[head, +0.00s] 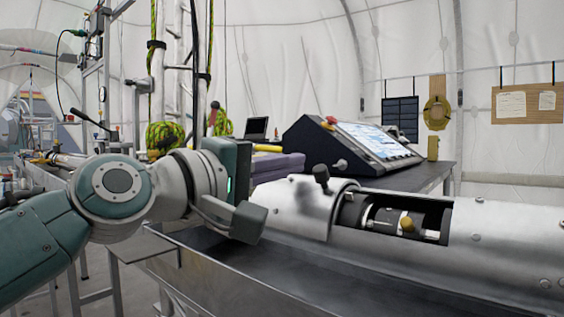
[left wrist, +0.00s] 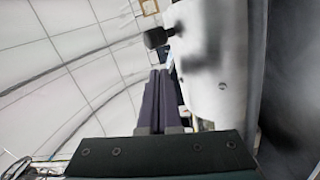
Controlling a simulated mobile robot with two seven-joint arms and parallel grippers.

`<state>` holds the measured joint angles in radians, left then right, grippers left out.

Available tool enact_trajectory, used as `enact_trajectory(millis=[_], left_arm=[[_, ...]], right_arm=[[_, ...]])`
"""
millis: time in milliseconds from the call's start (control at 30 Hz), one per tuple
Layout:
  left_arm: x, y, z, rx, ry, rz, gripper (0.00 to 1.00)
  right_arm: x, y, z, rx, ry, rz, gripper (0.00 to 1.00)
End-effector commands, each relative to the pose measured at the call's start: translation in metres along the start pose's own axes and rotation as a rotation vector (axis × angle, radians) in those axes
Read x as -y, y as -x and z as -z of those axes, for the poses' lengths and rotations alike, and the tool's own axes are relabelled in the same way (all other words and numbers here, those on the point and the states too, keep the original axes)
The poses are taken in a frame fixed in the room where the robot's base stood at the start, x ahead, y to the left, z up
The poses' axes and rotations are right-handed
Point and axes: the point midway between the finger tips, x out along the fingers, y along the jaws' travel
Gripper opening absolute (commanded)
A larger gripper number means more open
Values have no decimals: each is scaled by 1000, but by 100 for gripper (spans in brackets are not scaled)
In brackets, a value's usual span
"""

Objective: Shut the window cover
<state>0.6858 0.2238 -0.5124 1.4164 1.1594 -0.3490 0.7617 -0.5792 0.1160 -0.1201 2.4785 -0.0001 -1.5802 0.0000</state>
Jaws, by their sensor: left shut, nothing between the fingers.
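The window cover (head: 295,205) is a curved metal sleeve on a long silver tube (head: 510,235). A black knob (head: 320,176) stands up from it. It sits at the left of the window (head: 400,218), which is open and shows a dark inside with metal and brass parts. My left gripper (head: 248,222) is shut and empty, just left of the cover; whether it touches the cover I cannot tell. In the left wrist view the cover (left wrist: 212,70) and its knob (left wrist: 157,37) lie ahead, above my dark gripper body. My right gripper is not in view.
The tube lies over a metal trough (head: 330,285). Behind it, a control console (head: 350,145) with a lit screen and a purple case (head: 278,167) stand on a table. Ropes and a metal frame rise at the left. The space above the tube is clear.

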Motion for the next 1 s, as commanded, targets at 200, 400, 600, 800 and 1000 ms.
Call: enact_trajectory(millis=[200,400,600,800,1000], left_arm=[[-4,7,-19,0,3,-2,0],[-2,9,-24,-2,1,-3,0],[-2,9,-24,-2,0,-2,0],[-10,7,-39,2,6,-1,0],[-25,4,-93,5,11,1,0]], right_arm=[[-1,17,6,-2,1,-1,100],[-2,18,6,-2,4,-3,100],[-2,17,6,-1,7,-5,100],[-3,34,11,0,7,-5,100],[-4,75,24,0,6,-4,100]])
